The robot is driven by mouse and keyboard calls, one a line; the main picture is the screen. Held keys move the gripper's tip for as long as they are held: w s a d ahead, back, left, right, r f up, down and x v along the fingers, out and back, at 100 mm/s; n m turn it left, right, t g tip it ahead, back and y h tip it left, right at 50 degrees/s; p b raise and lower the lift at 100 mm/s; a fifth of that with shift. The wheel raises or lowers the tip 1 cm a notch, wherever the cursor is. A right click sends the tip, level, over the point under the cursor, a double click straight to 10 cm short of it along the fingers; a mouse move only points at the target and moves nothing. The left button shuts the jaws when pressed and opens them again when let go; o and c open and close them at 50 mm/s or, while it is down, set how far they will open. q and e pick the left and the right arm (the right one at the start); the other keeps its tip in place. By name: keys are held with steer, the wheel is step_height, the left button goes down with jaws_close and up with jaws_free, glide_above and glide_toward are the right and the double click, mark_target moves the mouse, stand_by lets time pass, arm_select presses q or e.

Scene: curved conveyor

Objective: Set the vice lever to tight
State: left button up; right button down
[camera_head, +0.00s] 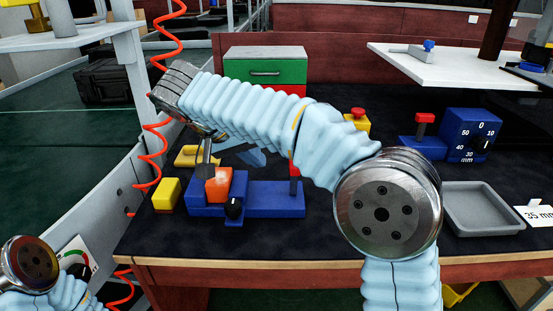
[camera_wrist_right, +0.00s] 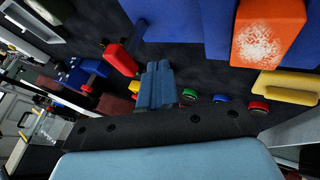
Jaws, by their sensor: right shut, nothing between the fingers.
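The blue vice (camera_head: 270,203) sits on the dark bench, left of centre. In the right wrist view the vice (camera_wrist_right: 205,22) and orange block (camera_wrist_right: 268,32) are at the top. My right gripper (camera_head: 256,159) is behind the vice; its blue-grey fingers (camera_wrist_right: 157,68) are shut and empty. My left gripper is out of view.
Yellow blocks (camera_head: 166,195) lie left of the vice. A red-topped yellow button (camera_head: 357,120), a blue dial unit (camera_head: 470,135) and a grey tray (camera_head: 485,207) are to the right. A green drawer unit (camera_head: 265,70) stands behind. The bench front is clear.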

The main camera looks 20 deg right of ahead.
mark_target(294, 177)
steer(key=d, duration=0.3)
steer(key=s+d+f, duration=0.1)
steer(key=shift+d, duration=0.25)
